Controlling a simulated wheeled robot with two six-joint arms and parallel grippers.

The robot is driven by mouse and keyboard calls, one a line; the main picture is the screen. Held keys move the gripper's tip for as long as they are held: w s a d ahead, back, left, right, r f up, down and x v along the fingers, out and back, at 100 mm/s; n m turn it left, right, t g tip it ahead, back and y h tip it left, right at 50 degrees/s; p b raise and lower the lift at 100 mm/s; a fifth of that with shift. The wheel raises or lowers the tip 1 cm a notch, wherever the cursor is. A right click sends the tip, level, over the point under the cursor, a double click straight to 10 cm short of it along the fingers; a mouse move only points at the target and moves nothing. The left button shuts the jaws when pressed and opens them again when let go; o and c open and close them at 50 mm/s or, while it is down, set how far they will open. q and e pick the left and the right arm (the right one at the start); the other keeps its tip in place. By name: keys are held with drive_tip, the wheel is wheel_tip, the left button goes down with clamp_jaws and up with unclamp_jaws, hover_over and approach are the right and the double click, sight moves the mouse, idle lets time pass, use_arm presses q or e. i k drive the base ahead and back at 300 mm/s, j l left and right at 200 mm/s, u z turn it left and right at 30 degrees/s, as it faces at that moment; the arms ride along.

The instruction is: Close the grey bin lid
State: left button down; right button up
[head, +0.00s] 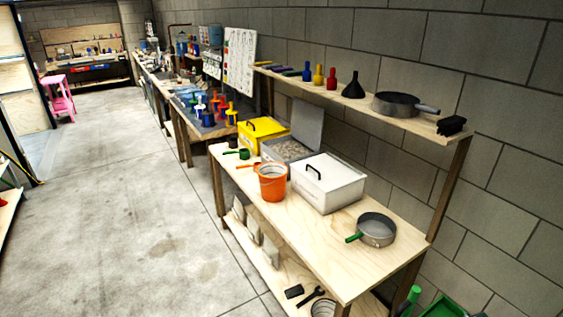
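The grey bin (287,151) stands on the wooden workbench, between a yellow bin and a white bin. Its grey lid (307,125) is raised and stands nearly upright at the bin's back right, near the wall. The bin is open and a pale grainy fill shows inside. The white bin in front hides part of the grey bin's near side. Neither of my grippers is in view.
The closed yellow bin (262,133) and closed white bin (328,183) flank the grey bin. An orange bucket (272,184) stands in front. A green-handled pan (376,230) lies nearer. A shelf (365,100) runs above the bench. The concrete floor (130,200) at left is clear.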

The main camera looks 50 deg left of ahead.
sight(307, 120)
drive_tip(key=u, duration=1.45)
drive_tip(key=i+l+u, duration=0.15)
drive_tip(key=i+u, duration=0.2)
drive_tip(key=i, duration=0.15)
drive_tip(key=i+l, duration=0.1)
drive_tip(key=i+j, duration=0.1)
drive_tip(key=j, duration=0.25)
drive_tip(key=i+j, duration=0.1)
drive_tip(key=j, duration=0.25)
drive_tip(key=i+j, duration=0.1)
drive_tip(key=j, duration=0.2)
drive_tip(key=i+j, duration=0.1)
drive_tip(key=j, duration=0.25)
drive_tip(key=i+j, duration=0.25)
drive_tip(key=i, duration=0.15)
drive_tip(key=i+j, duration=0.2)
drive_tip(key=i, duration=0.25)
drive_tip(key=i+j+u, duration=0.1)
drive_tip(key=i+j, duration=0.15)
drive_tip(key=i, duration=0.15)
